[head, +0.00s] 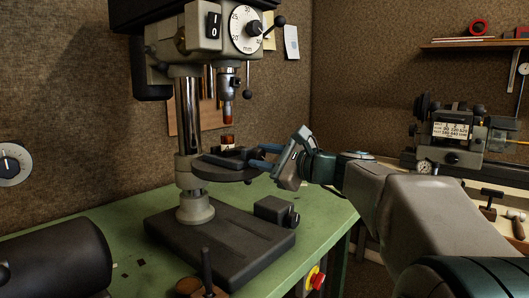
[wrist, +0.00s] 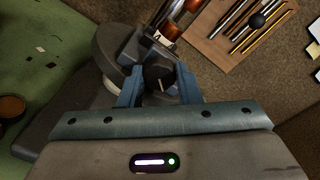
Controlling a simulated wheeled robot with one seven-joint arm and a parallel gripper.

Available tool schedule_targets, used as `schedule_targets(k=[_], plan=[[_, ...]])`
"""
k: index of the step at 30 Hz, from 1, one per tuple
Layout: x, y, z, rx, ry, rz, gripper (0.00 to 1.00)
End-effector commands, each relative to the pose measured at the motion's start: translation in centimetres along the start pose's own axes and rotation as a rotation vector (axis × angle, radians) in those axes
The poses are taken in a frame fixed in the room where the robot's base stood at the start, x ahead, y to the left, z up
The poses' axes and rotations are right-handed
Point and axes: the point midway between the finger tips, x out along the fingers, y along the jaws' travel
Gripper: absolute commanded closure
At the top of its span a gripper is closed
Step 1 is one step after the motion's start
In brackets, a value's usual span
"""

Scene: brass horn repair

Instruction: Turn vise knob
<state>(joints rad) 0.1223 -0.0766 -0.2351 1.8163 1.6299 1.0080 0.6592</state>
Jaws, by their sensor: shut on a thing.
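My gripper (head: 262,157) reaches in from the right to the front of the small vise (head: 222,160) on the drill press's round table. In the wrist view, the blue fingers of my gripper (wrist: 160,92) stand on either side of the dark vise knob (wrist: 158,76) and are shut on it. A light pointer line shows on the knob's face. In the head view the knob is hidden behind the fingers. The vise also shows in the wrist view (wrist: 132,48), beyond the knob.
A red stop button (head: 316,280) is at the bench's front edge. A lathe (head: 455,135) stands at right.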

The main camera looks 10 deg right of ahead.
Motion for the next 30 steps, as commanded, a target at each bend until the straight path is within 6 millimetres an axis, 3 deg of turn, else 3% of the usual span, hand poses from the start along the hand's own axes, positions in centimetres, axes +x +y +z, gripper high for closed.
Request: schedule_targets(k=[18,19,21,30], plan=[[0.01,0.09,-0.12,0.047,0.000,0.002,0.92],[0.01,0.09,-0.12,0.046,0.000,0.002,0.67],[0.01,0.08,-0.11,0.046,0.000,0.002,0.48],[-0.12,0.05,-0.13,0.045,-0.001,0.002,0.48]])
